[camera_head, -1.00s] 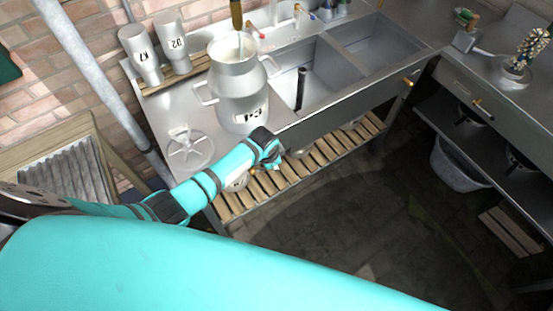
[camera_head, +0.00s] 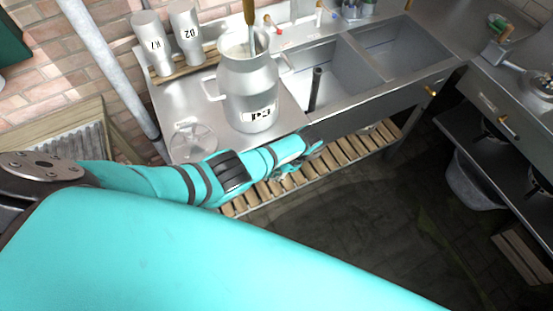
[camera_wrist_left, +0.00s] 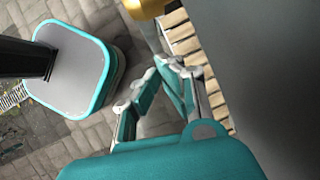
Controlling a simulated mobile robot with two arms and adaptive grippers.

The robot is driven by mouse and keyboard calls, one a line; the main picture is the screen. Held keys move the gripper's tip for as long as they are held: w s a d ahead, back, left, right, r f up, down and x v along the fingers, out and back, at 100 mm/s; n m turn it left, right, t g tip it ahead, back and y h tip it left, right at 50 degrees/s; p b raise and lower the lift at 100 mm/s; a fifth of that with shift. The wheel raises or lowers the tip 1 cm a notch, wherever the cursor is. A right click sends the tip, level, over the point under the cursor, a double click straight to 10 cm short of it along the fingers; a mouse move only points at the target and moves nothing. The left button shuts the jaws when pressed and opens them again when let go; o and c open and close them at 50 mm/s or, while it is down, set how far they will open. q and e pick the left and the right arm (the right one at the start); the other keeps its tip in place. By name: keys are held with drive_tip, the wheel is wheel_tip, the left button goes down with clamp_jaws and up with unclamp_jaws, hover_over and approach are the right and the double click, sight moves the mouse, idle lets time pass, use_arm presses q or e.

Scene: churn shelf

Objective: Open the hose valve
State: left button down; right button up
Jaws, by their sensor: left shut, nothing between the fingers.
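My left gripper (camera_head: 314,149) is at the sink bench's front edge, low and just right of the metal churn (camera_head: 250,92). In the left wrist view its fingers (camera_wrist_left: 158,74) are shut together and empty. A yellow, brass-coloured part (camera_wrist_left: 147,8) is cut off by the top edge of that view, beyond the fingertips and apart from them. I cannot tell whether it is the hose valve. A small brass fitting (camera_head: 431,90) sits on the bench front at the right. No hose can be made out. My right gripper is not in view.
The steel sink (camera_head: 345,75) is behind the gripper, and a slatted wooden shelf (camera_head: 345,150) runs below. The dark floor (camera_head: 370,215) in front is open.

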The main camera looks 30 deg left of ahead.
use_arm(q)
drive_tip(key=shift+s+a+f, duration=0.5)
drive_tip(key=shift+s+f, duration=0.15)
drive_tip(key=shift+f, duration=0.1)
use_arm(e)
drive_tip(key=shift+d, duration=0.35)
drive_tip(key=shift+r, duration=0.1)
